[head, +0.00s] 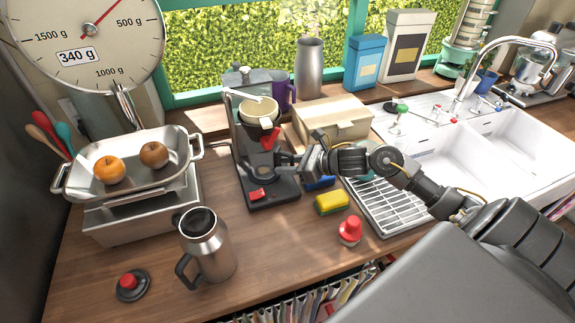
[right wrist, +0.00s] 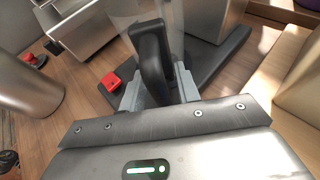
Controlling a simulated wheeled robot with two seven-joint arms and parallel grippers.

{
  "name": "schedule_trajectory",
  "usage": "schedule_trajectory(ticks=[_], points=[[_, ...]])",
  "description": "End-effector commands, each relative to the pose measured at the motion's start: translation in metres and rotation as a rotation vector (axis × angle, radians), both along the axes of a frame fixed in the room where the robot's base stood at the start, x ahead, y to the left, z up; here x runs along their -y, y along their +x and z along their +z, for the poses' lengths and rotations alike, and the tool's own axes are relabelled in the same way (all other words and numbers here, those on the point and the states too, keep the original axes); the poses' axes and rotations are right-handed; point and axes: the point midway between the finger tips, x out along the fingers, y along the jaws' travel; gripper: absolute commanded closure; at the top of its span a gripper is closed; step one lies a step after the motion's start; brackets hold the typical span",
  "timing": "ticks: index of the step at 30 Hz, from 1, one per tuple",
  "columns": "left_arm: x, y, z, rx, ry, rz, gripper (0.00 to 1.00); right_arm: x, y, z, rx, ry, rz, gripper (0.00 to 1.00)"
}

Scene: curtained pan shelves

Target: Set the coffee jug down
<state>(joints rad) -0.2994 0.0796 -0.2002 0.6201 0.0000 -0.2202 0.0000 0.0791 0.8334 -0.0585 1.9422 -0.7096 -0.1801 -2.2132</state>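The coffee jug is clear glass with a black handle (right wrist: 152,60), seen close up in the right wrist view. In the head view the jug (head: 263,158) is inside the coffee machine (head: 238,135), low over its dark base plate (head: 270,193). I cannot tell whether its bottom touches the plate. My right gripper (head: 297,167) reaches in from the right, with its fingers (right wrist: 158,92) on both sides of the handle, closed on it. The machine's red switch (right wrist: 109,82) is on the front of the base. My left gripper is not in view.
A steel flask (head: 207,250) stands at front left, near a black lid with a red knob (head: 131,285). A yellow sponge (head: 332,203) and a red-topped item (head: 350,230) lie right of the machine. A wooden box (head: 335,120) stands behind my gripper; a fruit scale (head: 140,210) is left.

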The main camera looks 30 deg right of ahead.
Motion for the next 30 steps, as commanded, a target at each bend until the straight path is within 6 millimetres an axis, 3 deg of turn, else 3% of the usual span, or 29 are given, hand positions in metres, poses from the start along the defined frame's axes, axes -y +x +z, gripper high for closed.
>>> schedule_trajectory(ticks=[1, 5, 16, 30], points=[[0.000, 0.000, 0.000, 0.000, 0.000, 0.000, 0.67, 0.000, 0.000, 0.001, 0.000, 0.000, 0.000, 0.60], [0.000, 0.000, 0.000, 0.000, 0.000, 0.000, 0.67, 0.000, 0.000, 0.000, -0.001, -0.001, 0.000, 0.44], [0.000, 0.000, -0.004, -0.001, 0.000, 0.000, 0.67, 0.005, -0.005, -0.001, -0.002, -0.003, -0.001, 0.44], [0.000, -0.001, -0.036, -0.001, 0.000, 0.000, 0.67, 0.046, -0.066, 0.028, -0.005, -0.004, 0.002, 0.44]])
